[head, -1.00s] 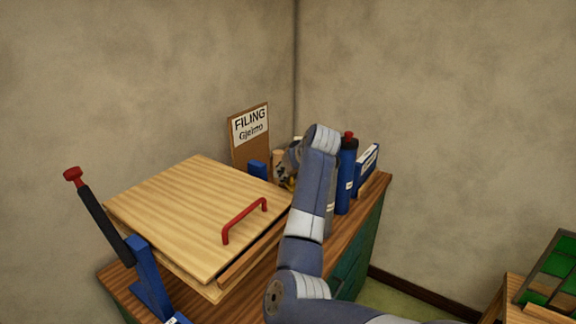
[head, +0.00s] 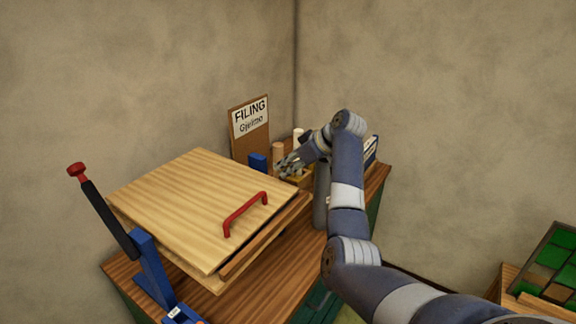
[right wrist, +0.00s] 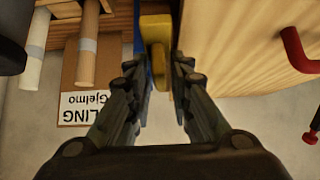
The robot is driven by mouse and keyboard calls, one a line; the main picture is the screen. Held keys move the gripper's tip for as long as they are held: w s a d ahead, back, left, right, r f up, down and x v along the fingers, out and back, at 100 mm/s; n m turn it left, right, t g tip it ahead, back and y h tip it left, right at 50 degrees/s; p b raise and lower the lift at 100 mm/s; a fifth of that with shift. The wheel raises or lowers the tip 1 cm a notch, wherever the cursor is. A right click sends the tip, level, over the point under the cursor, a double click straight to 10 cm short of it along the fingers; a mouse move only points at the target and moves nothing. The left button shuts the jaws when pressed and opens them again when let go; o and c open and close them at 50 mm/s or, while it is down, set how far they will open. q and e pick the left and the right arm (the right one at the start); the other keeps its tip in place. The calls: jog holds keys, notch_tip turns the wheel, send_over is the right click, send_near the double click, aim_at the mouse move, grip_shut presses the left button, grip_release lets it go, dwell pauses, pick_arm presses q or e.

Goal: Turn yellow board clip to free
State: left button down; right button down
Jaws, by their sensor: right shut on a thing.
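The yellow board clip (right wrist: 155,32) shows in the right wrist view, beside a blue part and close to the edge of the pale wooden board (right wrist: 245,45). My right gripper (right wrist: 161,72) is shut on the clip, its two fingers at either side of it. In the head view my right gripper (head: 287,166) is at the board's far right corner, and I cannot make out the clip there. The wooden board (head: 190,205) lies with a red handle (head: 245,213) on top. My left gripper is in neither view.
A blue stand with a red-knobbed lever (head: 105,215) is at the board's left. A filing sign board (head: 250,127) leans behind. Pale cylinders (head: 278,152) stand near my gripper. Bare bench top (head: 270,280) shows in front. A green panel (head: 550,262) is at the far right.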

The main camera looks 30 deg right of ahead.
dwell(0.3)
jog(key=c, duration=1.7)
grip_release()
jog(key=v, duration=1.2)
